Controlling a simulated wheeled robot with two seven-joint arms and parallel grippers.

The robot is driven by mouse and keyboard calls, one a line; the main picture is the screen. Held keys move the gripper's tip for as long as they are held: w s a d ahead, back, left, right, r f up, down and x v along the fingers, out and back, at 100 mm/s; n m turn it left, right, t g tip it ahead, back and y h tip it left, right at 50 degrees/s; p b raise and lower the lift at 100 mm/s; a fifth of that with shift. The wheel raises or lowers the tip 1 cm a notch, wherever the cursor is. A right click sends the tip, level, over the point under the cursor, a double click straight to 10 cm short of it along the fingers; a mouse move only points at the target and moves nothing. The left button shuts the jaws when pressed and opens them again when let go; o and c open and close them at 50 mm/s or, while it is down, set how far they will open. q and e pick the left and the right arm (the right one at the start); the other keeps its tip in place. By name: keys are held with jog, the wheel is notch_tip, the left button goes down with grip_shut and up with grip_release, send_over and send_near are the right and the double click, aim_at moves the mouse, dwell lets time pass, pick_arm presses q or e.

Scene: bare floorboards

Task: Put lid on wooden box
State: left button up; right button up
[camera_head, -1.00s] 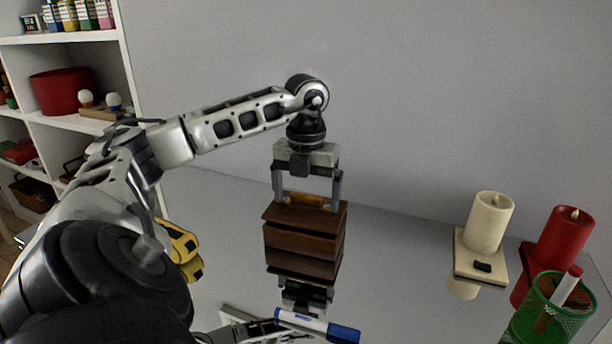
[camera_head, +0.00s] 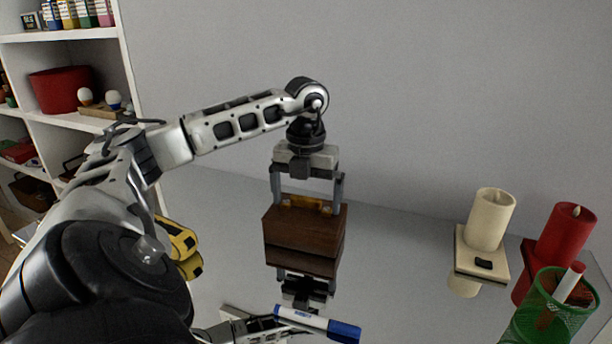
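The wooden box (camera_head: 302,236) stands on the shiny table, dark brown, at the middle of the head view. Its lid (camera_head: 318,217) lies on top, and its edges look level with the box walls, with no gap that I can see. My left gripper (camera_head: 307,206) points straight down over the lid. Its two fingers stand wide apart at the lid's left and right sides and look clear of a firm hold. A yellow-brown patch (camera_head: 307,202) shows between the fingers at the lid's back. My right gripper is not in view.
A blue-and-white marker (camera_head: 318,324) lies in front of the box. At right are a cream candle (camera_head: 490,220) on a small board, a red candle (camera_head: 566,236) and a green mesh cup (camera_head: 552,312). A shelf unit (camera_head: 75,37) stands at left. The tabletop mirrors things.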

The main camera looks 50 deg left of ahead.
pick_arm(q)
jog(key=shift+r+p, duration=0.45)
jog(key=shift+p, duration=0.05)
jog(key=shift+r+p, duration=0.65)
jog(key=shift+r, duration=0.1)
notch_tip(320, 180, up, 2)
jog(key=shift+p, duration=1)
notch_tip(320, 180, up, 2)
jog(key=shift+p, duration=0.95)
jog(key=shift+r, duration=0.2)
jog(key=shift+r+p, duration=0.1)
jog(key=shift+p, duration=0.25)
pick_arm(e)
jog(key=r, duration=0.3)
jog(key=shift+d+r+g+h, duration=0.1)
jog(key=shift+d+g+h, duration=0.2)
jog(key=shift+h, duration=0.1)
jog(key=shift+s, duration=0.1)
